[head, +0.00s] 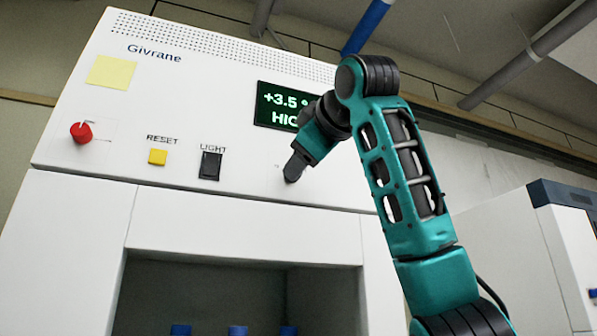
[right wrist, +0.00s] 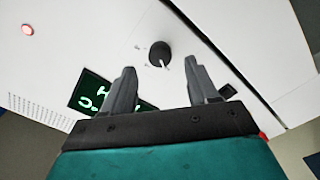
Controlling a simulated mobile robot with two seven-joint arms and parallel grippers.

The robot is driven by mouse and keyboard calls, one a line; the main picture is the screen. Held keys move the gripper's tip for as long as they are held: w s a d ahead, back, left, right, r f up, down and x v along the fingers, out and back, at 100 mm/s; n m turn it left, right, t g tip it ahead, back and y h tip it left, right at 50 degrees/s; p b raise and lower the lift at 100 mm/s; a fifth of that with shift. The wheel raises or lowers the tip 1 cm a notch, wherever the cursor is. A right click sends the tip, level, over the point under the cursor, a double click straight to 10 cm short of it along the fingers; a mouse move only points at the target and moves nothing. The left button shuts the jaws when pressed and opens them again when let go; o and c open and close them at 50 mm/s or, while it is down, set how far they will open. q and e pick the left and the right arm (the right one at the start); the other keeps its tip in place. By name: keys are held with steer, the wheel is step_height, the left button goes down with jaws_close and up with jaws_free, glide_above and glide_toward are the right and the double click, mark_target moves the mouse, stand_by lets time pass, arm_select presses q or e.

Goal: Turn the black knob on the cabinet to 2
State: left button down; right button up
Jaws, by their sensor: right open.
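The black knob (right wrist: 160,53) is round and sits on the white cabinet panel. In the right wrist view its white pointer line points down and slightly right in the picture. Small faint marks sit around it, too small to read. My right gripper (right wrist: 161,68) is open and empty, its two grey fingers on either side of the knob in the picture; the knob looks to lie beyond the tips, with no visible contact. In the head view the right gripper (head: 295,166) is at the panel below the display and covers the knob. My left gripper is not in view.
The white cabinet (head: 215,225) also carries a red knob (head: 81,132), a yellow reset button (head: 158,157), a black light switch (head: 209,165) and a green-lit display (head: 277,105). Below is an open chamber with blue-topped items (head: 238,330). Another white unit (head: 565,235) stands right.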

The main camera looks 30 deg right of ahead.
steer(key=b+v, duration=0.1)
steer(key=v, duration=0.7)
steer(key=shift+s, duration=0.2)
